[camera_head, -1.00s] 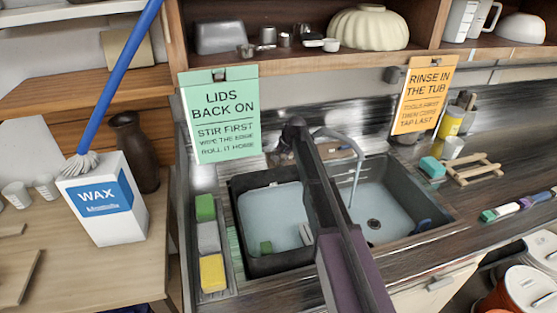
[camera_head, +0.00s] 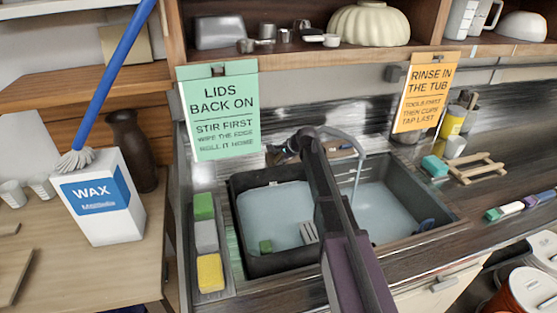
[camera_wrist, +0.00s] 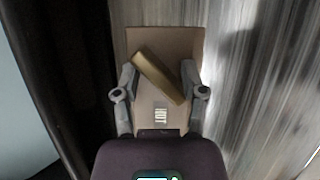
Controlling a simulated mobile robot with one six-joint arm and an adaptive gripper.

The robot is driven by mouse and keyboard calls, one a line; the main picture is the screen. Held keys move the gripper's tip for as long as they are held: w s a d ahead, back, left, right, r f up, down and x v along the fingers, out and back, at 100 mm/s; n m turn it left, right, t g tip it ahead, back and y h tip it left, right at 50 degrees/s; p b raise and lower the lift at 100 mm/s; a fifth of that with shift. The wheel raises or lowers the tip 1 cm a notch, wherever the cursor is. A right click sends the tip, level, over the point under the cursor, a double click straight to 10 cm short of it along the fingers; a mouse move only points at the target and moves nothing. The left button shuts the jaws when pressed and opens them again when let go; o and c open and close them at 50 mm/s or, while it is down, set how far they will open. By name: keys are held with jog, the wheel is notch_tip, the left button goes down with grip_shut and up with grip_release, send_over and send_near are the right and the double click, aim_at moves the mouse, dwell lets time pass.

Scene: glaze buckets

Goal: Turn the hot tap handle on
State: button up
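The hot tap handle (camera_wrist: 158,77) is a brass-coloured bar, lying diagonally in the wrist view. A small tag reading HOT (camera_wrist: 161,116), upside down, sits below it on a tan plate (camera_wrist: 147,40). My gripper (camera_wrist: 159,94) is open, with one grey finger on each side of the handle. I cannot tell whether either finger touches it. In the head view my gripper (camera_head: 280,151) is at the back of the sink, left of the curved spout (camera_head: 345,137). The handle is not clearly visible there. A thin stream (camera_head: 356,180) falls from the spout into the right basin.
The dark sink (camera_head: 232,190) has a left tub with small things in it. A green sign (camera_head: 219,113) hangs just left of my gripper and an orange sign (camera_head: 425,95) hangs to the right. Sponges (camera_head: 210,273) line the left edge. A wooden rack (camera_head: 476,168) lies right.

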jog(key=shift+d+m, duration=0.1)
jog(key=shift+m, duration=0.2)
jog(key=p+v, duration=1)
jog(key=v, duration=0.4)
jog(key=shift+s, duration=0.1)
jog(key=s+d+f+n+g+h, duration=0.1)
jog(key=s+n, duration=0.4)
jog(key=s, duration=0.6)
jog(key=s+d+f+n+g+h+p, duration=0.1)
jog(key=s+n, duration=0.5)
jog(key=s, duration=0.6)
jog(key=shift+d+f+g+h+p, duration=0.3)
jog(key=shift+d+f+g+h, duration=0.35)
jog(key=shift+g+h, duration=0.55)
jog(key=w+a+r+m+t+y+p, duration=0.1)
jog(key=w+a+r+m, duration=0.1)
jog(key=w, duration=1.1)
jog(key=w+a+r+m+t+y+p, duration=0.1)
jog(key=w+a+r+p, duration=0.1)
jog(key=w, duration=1)
jog(key=shift+w+a+r+m+y, duration=0.35)
jog(key=shift+a+r+m+y, duration=0.05)
jog(key=shift+a+r, duration=0.1)
jog(key=shift+f, duration=0.15)
